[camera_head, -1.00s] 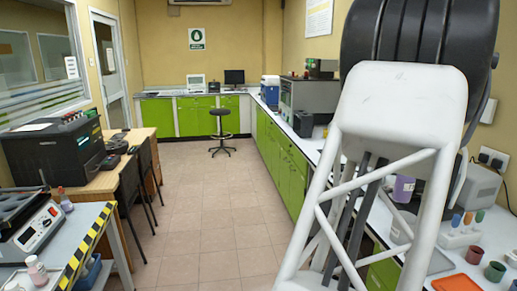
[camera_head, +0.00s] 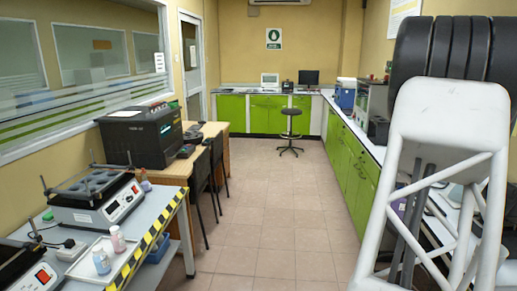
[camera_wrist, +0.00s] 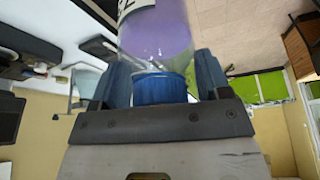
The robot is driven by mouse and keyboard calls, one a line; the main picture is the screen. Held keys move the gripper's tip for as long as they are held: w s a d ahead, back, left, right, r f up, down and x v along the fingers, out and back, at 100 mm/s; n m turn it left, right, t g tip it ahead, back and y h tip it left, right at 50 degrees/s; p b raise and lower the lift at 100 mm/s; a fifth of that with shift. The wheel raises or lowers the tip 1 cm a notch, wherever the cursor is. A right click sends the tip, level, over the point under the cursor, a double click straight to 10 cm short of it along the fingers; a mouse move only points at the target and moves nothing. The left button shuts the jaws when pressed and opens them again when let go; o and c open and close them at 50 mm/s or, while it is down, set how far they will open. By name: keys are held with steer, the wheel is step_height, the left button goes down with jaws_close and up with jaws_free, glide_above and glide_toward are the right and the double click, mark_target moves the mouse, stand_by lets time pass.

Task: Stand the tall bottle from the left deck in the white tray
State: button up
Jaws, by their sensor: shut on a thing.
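My gripper (camera_wrist: 163,88) is shut on a bottle (camera_wrist: 155,35) in the wrist view. The bottle is clear with purple contents, a white label with dark print, and a blue cap (camera_wrist: 160,89) between the fingers. Its far end runs out of the top of that picture. The gripper and held bottle do not show in the head view. A white tray (camera_head: 76,270) lies on the left deck (camera_head: 160,212), near the striped edge. A small pinkish bottle (camera_head: 118,240) and a small pale bluish bottle (camera_head: 101,262) stand at the tray.
A hotplate-like device (camera_head: 95,198) stands behind the tray, with a second device (camera_head: 20,268) at lower left. A black printer-like machine (camera_head: 142,135) stands on the wooden desk.

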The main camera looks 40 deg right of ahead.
steer(key=w+a+f+n+t+y, duration=0.15)
steer(key=w+a+f, duration=0.35)
steer(key=w+a, duration=0.65)
steer(key=w+a+f+n, duration=0.2)
steer(key=w+a+f, duration=0.45)
steer(key=w, duration=0.75)
steer(key=w+a+f+n, duration=0.2)
steer(key=w+a+f, duration=0.2)
steer(key=w+a, duration=0.8)
steer(key=w+a+f+n, duration=0.2)
steer(key=w+a+f, duration=0.2)
steer(key=a, duration=1.1)
steer(key=w+a+f+n+y, duration=0.1)
steer(key=w+a+f, duration=0.4)
steer(key=a, duration=0.9)
steer(key=w+a+f+n+y, duration=0.1)
steer(key=w+a+f+n, duration=0.2)
steer(key=a, duration=1.2)
steer(key=w+f+t, duration=0.1)
steer(key=w+f, duration=0.1)
steer(key=w, duration=0.1)
steer(key=shift+w+a, duration=0.25)
steer(key=shift+a, duration=0.1)
steer(key=shift+f, duration=0.1)
